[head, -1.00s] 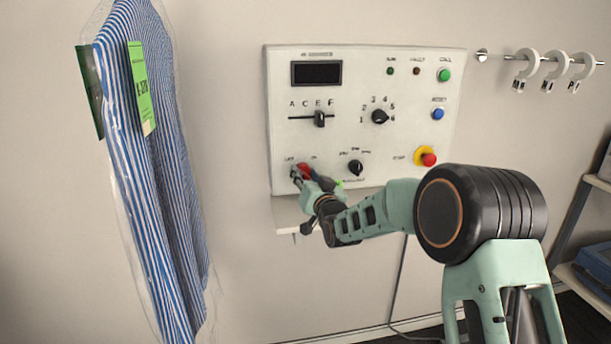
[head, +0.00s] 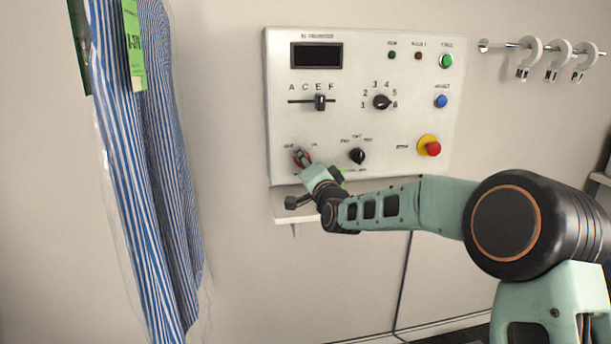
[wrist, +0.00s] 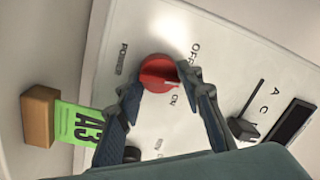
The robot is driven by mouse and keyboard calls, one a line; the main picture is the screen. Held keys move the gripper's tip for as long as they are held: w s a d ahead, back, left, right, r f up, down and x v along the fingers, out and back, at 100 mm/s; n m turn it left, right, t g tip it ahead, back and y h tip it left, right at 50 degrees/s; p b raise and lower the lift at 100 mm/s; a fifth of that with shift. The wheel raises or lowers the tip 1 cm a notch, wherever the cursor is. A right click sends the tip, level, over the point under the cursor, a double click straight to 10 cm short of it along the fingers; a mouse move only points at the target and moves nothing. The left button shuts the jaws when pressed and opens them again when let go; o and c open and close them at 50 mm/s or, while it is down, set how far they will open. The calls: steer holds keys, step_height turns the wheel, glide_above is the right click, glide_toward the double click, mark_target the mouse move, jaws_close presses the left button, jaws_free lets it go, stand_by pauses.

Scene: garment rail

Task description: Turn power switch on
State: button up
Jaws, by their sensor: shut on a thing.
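The power switch is a red round knob (head: 302,158) at the lower left of the white control panel (head: 300,125). In the wrist view the red knob (wrist: 156,70) sits between POWER, OFF and ON labels. My gripper (head: 301,160) reaches it from the lower right. In the wrist view my gripper (wrist: 160,80) has one finger on each side of the knob, shut on it. The fingers hide part of the knob in the head view.
The panel also carries a slider (head: 320,102), two black dials, several buttons and a red stop button (head: 433,149). A ledge (head: 283,212) juts out below. A brown block (wrist: 39,115) with a green tag is near my gripper. A bagged striped garment (head: 150,150) hangs left.

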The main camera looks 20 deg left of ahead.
steer(key=m+b, duration=0.6)
steer(key=m, duration=0.1)
steer(key=m+t+h+b, duration=0.1)
steer(key=m+b, duration=0.2)
steer(key=m, duration=0.1)
steer(key=shift+f+b, duration=0.4)
steer(key=shift+a+r+m, duration=0.1)
steer(key=shift+m, duration=0.2)
steer(key=o, duration=0.9)
steer(key=shift+c, duration=0.2)
steer(key=shift+s, duration=0.15)
steer(key=v, duration=1.2)
